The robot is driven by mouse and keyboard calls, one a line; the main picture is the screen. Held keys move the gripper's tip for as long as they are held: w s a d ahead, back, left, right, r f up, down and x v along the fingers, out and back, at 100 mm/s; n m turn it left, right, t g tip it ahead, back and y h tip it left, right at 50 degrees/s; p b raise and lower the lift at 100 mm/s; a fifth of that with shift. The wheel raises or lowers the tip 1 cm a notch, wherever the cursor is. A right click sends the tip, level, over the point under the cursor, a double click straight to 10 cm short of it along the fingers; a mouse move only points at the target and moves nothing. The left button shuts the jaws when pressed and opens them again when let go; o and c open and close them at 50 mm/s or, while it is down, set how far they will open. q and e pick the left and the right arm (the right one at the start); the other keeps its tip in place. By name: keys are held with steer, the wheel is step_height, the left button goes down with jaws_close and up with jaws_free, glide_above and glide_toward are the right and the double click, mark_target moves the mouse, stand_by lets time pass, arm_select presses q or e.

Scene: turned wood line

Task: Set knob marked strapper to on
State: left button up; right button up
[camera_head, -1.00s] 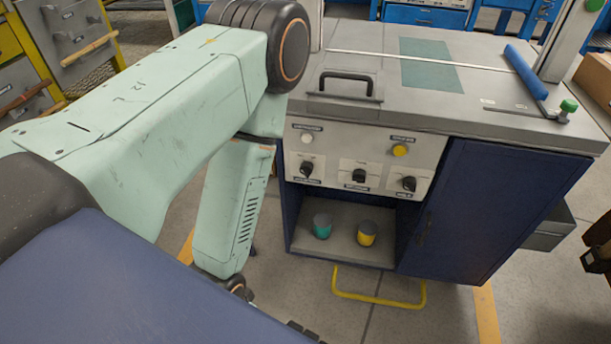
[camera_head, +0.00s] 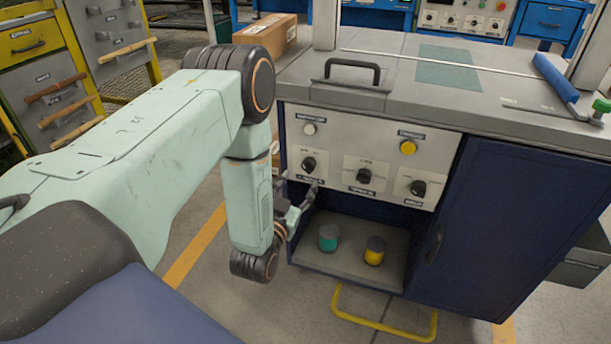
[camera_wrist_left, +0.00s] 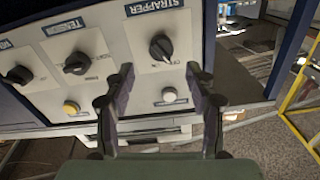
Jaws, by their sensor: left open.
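The strapper knob (camera_wrist_left: 161,47) is a black knob on a pale plate under the label STRAPPER in the left wrist view, where the panel appears upside down. In the head view it is the leftmost black knob (camera_head: 308,164). Its grip bar stands slanted; I cannot read the marks it points to. My left gripper (camera_head: 299,188) is open and empty in front of the panel, just below this knob. In the left wrist view its fingertips (camera_wrist_left: 160,70) spread either side of the knob's line, apart from it. My right gripper is out of view.
Two more black knobs (camera_head: 365,176) (camera_head: 417,188) sit to the right. A white button (camera_head: 309,129) and yellow button (camera_head: 408,148) are above. The shelf below holds a teal can (camera_head: 328,238) and a yellow can (camera_head: 375,251). A handle (camera_head: 352,72) stands on top.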

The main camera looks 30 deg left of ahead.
mark_target(306, 169)
arm_select(q)
steer(key=b+x, duration=0.1)
steer(key=x, duration=0.3)
steer(key=shift+w+a+f, duration=0.15)
steer(key=shift+a+f, duration=0.05)
steer(key=shift+b+x, duration=0.4)
steer(key=shift+x, duration=0.4)
steer(key=shift+r, duration=0.1)
steer(key=shift+c, duration=0.2)
steer(key=c, duration=1.1)
